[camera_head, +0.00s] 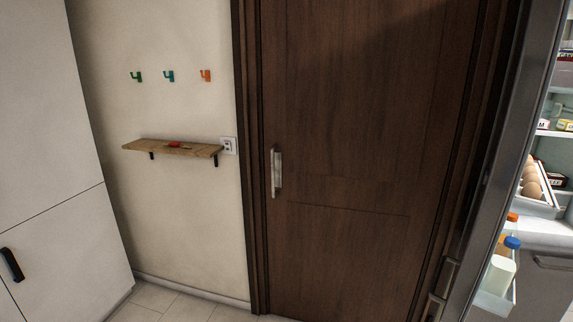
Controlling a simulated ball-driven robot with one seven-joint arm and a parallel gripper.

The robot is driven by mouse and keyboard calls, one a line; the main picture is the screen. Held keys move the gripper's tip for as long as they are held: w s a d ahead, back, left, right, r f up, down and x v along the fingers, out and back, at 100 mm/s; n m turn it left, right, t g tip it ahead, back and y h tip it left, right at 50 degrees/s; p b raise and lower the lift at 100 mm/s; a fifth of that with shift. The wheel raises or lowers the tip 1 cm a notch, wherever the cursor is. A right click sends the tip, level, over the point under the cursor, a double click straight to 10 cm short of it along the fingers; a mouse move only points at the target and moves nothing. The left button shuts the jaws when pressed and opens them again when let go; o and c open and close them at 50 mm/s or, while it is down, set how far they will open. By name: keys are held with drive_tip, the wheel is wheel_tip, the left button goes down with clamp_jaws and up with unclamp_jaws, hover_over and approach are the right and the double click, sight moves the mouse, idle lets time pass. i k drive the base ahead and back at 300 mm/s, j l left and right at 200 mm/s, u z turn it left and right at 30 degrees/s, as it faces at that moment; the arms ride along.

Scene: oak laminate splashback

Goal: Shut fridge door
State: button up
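The fridge door (498,165) stands open at the right edge of the head view, seen nearly edge-on as a dark grey slab. Its inner side faces right and carries door shelves. The lower shelf holds a bottle with a blue cap (503,268) and an item with an orange cap. Eggs (531,180) sit in a white tray above them. Metal handles (443,285) show low near the door's left side. My gripper is not in view.
A closed dark wooden door (365,140) fills the middle, with a metal handle (276,173). A wooden wall shelf (172,148) juts out at left below several coloured hooks. A white cabinet (45,140) stands at far left. Some tiled floor (165,303) is clear.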

sight(542, 24)
drive_tip(key=i+j+z, duration=0.2)
drive_tip(key=i+z, duration=0.15)
drive_tip(key=i+j+z, duration=0.7)
drive_tip(key=i+j+u, duration=0.1)
drive_tip(key=j, duration=0.3)
drive_tip(key=i+j+u, duration=0.1)
drive_tip(key=j, duration=0.3)
drive_tip(key=i+j, duration=0.25)
drive_tip(key=i+j+u, duration=0.15)
drive_tip(key=j, duration=0.3)
